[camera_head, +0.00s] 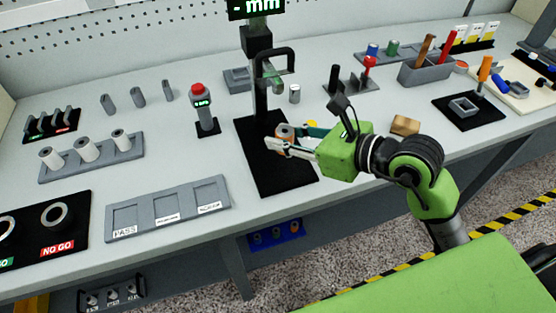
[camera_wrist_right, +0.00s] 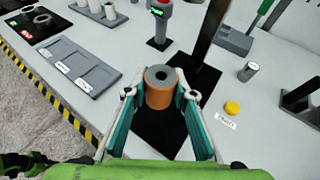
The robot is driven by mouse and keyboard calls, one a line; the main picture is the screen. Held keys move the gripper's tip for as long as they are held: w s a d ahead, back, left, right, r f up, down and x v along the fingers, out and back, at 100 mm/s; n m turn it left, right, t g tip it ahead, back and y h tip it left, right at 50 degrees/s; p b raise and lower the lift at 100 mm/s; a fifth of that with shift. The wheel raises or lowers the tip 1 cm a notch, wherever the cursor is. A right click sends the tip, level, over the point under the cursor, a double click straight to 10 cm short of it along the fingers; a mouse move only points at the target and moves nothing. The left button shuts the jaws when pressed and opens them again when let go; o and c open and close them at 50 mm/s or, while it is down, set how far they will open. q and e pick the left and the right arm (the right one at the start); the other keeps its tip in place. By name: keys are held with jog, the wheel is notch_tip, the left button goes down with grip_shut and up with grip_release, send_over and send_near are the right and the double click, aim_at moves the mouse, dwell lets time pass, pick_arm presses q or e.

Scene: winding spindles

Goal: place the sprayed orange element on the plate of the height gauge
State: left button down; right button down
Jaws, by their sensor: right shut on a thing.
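The orange element (camera_wrist_right: 159,90) is a short cylinder with a grey top and a dark centre hole. My right gripper (camera_wrist_right: 162,96) has its fingers on both sides of it and is shut on it, and the element looks upright. In the head view the element (camera_head: 284,131) shows partly between the fingers of the right gripper (camera_head: 281,142), over the black plate of the height gauge (camera_head: 276,181). I cannot tell whether its underside touches the plate. The gauge's column (camera_head: 259,85) and display (camera_head: 256,6) rise behind it. My left gripper is not in view.
A red-topped button post (camera_head: 203,108) stands left of the gauge. A tray marked PASS (camera_head: 167,208) lies at the front left. A small metal cylinder (camera_head: 295,94), a yellow button (camera_wrist_right: 232,107) and a wooden block (camera_head: 405,125) are to the right.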

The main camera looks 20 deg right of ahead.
send_over(278, 159)
jog(key=f, duration=0.4)
jog(key=shift+s+p, duration=0.25)
jog(key=shift+p, duration=0.1)
jog(key=f, duration=0.3)
jog(key=shift+w+f, duration=0.25)
jog(key=shift+f, duration=0.1)
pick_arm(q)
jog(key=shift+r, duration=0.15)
pick_arm(e)
jog(key=shift+f, duration=0.2)
jog(key=c, duration=1.7)
grip_release()
